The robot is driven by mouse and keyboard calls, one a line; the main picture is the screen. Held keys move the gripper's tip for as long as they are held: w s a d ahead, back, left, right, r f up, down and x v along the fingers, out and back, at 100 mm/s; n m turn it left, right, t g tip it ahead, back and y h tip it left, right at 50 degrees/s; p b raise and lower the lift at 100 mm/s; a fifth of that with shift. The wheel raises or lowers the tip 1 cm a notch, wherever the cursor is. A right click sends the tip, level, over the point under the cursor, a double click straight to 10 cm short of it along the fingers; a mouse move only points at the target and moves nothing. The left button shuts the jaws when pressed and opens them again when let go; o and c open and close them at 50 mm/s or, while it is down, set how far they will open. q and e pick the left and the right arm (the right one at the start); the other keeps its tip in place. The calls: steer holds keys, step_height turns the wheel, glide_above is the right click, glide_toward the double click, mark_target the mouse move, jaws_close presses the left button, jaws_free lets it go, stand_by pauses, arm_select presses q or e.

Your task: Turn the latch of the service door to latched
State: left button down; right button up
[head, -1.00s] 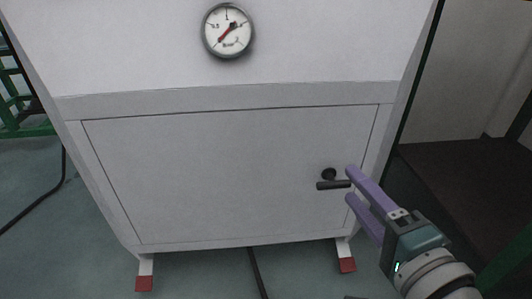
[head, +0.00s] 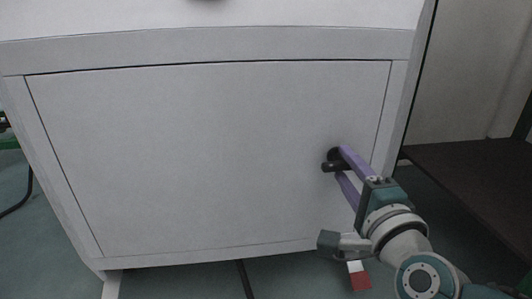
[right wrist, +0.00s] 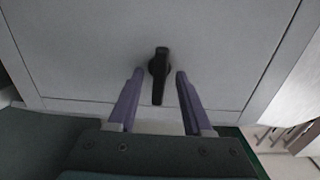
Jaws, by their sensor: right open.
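The service door (head: 190,150) is a flat, pale panel, closed flush in the white cabinet front. Its latch (head: 330,167) is a dark round hub with a short bar, near the door's right edge. The bar lies about level in the head view. My right gripper (head: 341,163) is at the latch, open, with one purple finger above the bar and one below. In the right wrist view the latch (right wrist: 160,78) stands between the two spread fingers, with a gap visible on each side. My left gripper is out of view.
The white cabinet (head: 200,45) fills most of the head view. A red-tipped foot (head: 360,280) shows below its right side. A dark cable (head: 244,278) runs on the floor beneath. A dark platform (head: 475,175) lies right of the cabinet.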

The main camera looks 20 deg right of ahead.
steer(key=shift+x, duration=0.75)
jaws_close()
stand_by(0.9)
